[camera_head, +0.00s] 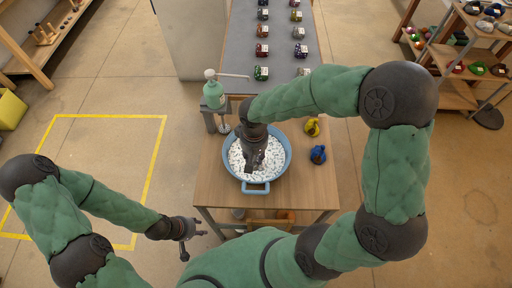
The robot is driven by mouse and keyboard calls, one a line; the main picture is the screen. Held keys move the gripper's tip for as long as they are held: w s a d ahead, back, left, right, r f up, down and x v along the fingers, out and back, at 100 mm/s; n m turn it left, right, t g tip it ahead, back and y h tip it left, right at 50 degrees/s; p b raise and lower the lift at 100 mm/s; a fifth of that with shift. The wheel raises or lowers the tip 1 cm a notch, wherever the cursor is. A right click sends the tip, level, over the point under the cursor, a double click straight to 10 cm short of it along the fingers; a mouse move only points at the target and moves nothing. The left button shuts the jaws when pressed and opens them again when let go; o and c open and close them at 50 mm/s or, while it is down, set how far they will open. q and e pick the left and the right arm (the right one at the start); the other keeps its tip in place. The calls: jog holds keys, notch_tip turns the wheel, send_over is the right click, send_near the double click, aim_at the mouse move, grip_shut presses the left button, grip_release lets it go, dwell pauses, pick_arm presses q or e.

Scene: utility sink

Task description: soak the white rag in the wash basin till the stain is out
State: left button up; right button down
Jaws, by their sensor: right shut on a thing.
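The blue wash basin (286,147) stands on the wooden table, with a loop handle at its front. It is filled with a white, speckled mass (240,160), which may be suds or cloth. My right gripper (255,167) points down into the middle of the basin, shut on what I take to be the white rag. The rag's outline cannot be told apart from the white filling, and no stain can be made out. My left gripper (194,240) is empty, its fingers spread, left of the table's front edge and apart from the basin.
A yellow item (312,127) and a blue item (318,154) lie right of the basin. Several small coloured items line the grey surface behind. The table's front right (310,190) is clear.

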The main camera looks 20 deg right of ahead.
jog(key=s+a+r+p, duration=0.3)
jog(key=s+r, duration=0.3)
jog(key=shift+s+a, duration=0.2)
jog(key=shift+a, duration=0.15)
dwell(1.9)
